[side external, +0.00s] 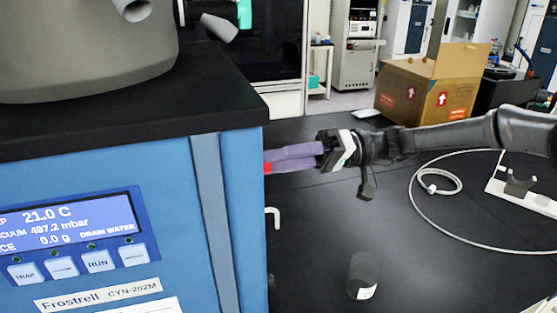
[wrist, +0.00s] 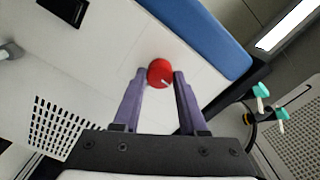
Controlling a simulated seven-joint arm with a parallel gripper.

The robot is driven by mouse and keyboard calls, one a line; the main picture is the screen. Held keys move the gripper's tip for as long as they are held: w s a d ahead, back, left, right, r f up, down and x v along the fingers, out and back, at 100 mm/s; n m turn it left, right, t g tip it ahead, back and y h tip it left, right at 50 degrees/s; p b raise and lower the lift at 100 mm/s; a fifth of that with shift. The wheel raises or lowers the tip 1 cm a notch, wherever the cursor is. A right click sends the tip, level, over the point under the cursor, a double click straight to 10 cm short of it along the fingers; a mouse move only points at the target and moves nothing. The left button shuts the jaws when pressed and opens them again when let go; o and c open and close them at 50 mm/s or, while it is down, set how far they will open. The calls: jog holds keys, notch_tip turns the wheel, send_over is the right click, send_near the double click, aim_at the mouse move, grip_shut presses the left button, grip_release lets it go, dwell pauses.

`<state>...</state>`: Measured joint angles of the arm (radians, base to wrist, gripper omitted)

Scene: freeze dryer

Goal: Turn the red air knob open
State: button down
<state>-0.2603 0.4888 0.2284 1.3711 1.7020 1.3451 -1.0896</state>
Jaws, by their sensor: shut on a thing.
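The red air knob (wrist: 160,73) is on the white side panel of the freeze dryer, between the tips of my gripper (wrist: 160,78) in the wrist view. A small white mark shows on the knob's face. In the side external view, only a bit of the red knob (side external: 268,168) shows at the edge of the blue freeze dryer (side external: 170,175). There my gripper (side external: 272,160) reaches in from the right, its purple fingers at the knob. The fingers are shut on the knob, one on each side. The freeze dryer's side panel is hidden in the side external view.
A white hooked spout (side external: 275,216) sticks out below the knob. A dark cylinder (side external: 363,275) stands on the black table, and a white cable (side external: 440,182) lies at the right. A cardboard box (side external: 425,90) stands behind my arm. Teal-handled valves (wrist: 261,90) show in the wrist view.

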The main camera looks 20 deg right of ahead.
jog(key=shift+m, duration=8.7)
jog(key=shift+c, duration=2.2)
grip_release()
jog(key=d, duration=1.4)
